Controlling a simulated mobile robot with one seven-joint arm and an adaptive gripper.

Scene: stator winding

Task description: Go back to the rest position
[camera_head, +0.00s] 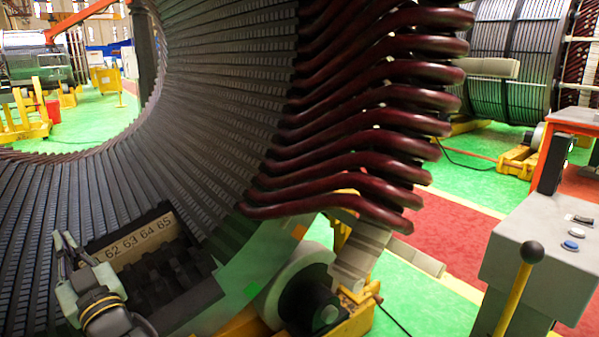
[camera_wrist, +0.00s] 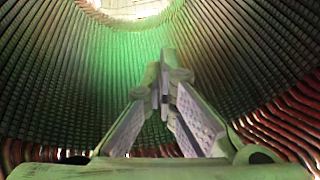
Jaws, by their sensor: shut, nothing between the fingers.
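My gripper (camera_head: 66,240) is at the lower left of the head view, with its fingers pointing up. It is shut and empty, and in the wrist view its fingertips (camera_wrist: 163,72) meet near the middle. It is in front of the inner wall of the large stator (camera_head: 215,95), beside a dark slotted block (camera_head: 165,270) with a label strip (camera_head: 138,242) reading 62, 63, 64, 65. I cannot tell the exact gap to the wall. The slotted wall also curves around behind the fingers in the wrist view (camera_wrist: 70,80).
Dark red coil ends (camera_head: 360,120) stick out from the stator's right edge. A white roller (camera_head: 300,285) sits below them. A grey control box (camera_head: 545,250) with a yellow lever (camera_head: 515,295) stands at the right. Green floor (camera_head: 455,195) shows between them.

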